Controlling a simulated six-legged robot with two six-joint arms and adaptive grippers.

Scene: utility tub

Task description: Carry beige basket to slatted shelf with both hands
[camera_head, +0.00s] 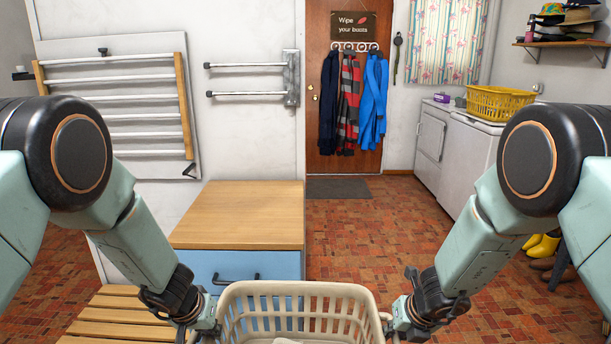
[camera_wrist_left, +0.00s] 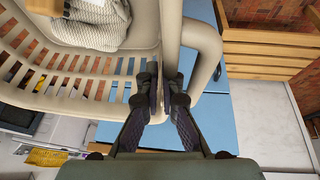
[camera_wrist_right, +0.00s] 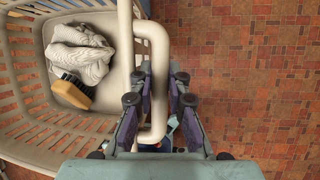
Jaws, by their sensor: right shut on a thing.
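The beige basket (camera_head: 300,290) is at the bottom centre of the head view, between my two grippers. In the right wrist view it holds a crumpled pale cloth (camera_wrist_right: 80,58) and a wooden brush (camera_wrist_right: 72,93). My right gripper (camera_wrist_right: 160,85) is shut on the basket's right handle loop. My left gripper (camera_wrist_left: 165,85) has its fingers close together at the left rim, beside the handle loop (camera_wrist_left: 207,45); whether they grip it is unclear. The slatted wooden shelf (camera_head: 115,318) is low at the left of the head view; slats also show in the left wrist view (camera_wrist_left: 270,55).
A blue cabinet with a wooden top (camera_head: 240,212) stands just behind the basket, right of the slats. A wall rack (camera_head: 120,95) hangs above at left. White appliances (camera_head: 465,150) with a yellow basket (camera_head: 498,103) stand at right.

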